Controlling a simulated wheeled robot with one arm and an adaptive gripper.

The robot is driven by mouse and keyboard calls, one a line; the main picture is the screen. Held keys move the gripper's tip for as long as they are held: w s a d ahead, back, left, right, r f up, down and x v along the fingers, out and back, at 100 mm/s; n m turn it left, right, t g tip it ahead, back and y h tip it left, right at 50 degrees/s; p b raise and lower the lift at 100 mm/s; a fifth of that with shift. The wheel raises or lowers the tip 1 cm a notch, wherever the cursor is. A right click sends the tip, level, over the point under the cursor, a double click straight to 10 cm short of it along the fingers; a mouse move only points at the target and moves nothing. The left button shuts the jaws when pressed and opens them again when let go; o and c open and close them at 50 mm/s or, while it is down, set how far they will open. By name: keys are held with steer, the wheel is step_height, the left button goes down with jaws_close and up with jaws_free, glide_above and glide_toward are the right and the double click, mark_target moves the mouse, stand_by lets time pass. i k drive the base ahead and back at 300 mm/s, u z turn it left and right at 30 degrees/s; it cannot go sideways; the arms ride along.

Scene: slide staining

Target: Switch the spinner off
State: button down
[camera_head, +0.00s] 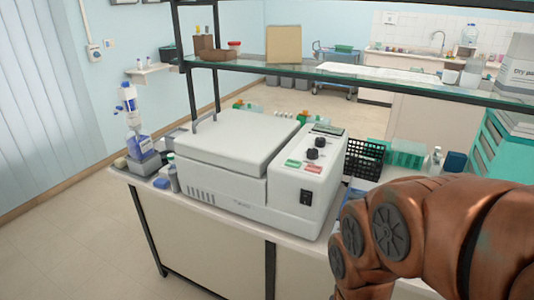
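The spinner (222,185) is a white boxy machine on the bench, with its wide lid (237,137) closed. Its control panel on the right has two black knobs (314,147), a small dark display (328,129), and green and red labelled patches (300,165). A black rocker switch (306,197) sits low on the panel's front face. I cannot tell which way the rocker is set. My copper-coloured arm fills the lower right, right of the spinner. My gripper is out of view.
A glass shelf (350,82) on dark posts spans above the spinner. A black wire basket (364,158) and green racks (407,153) stand to its right. Bottles (135,120) stand at the left. The space before the spinner's front is clear.

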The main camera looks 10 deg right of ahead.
mark_target(305, 198)
steer(key=z, duration=1.8)
steer(key=k, duration=0.9)
steer(key=u, duration=2.4)
